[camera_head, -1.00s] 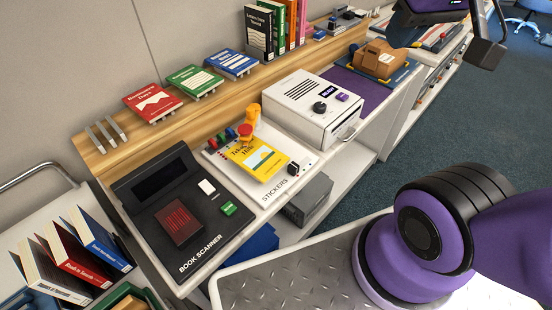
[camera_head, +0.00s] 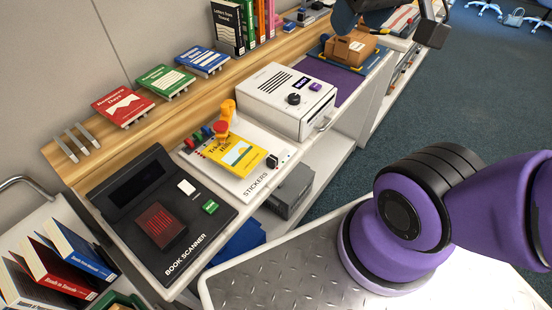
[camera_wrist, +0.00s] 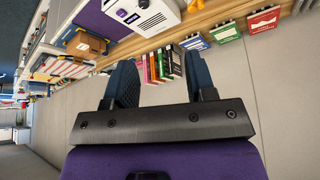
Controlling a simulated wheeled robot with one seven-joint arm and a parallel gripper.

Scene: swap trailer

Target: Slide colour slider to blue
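The sticker station (camera_head: 250,184), a white board marked STICKERS, is on the counter in the head view. A yellow book (camera_head: 236,155) lies on it beside an orange and red stamp-like part (camera_head: 224,122). Small red, green and blue pieces (camera_head: 198,137) sit at its left edge. A small black knob (camera_head: 273,160) is at its right edge; whether this is the colour slider I cannot tell. My gripper (camera_wrist: 160,62) is open and empty in the wrist view, its two blue fingers apart. It is away from the station, toward the far end of the counter.
The black book scanner (camera_head: 160,215) is left of the station. A white machine (camera_head: 290,100) with a dark dial is right of it. Books on stands (camera_head: 163,80) line the back ledge. A brown parcel (camera_head: 350,47) sits farther right.

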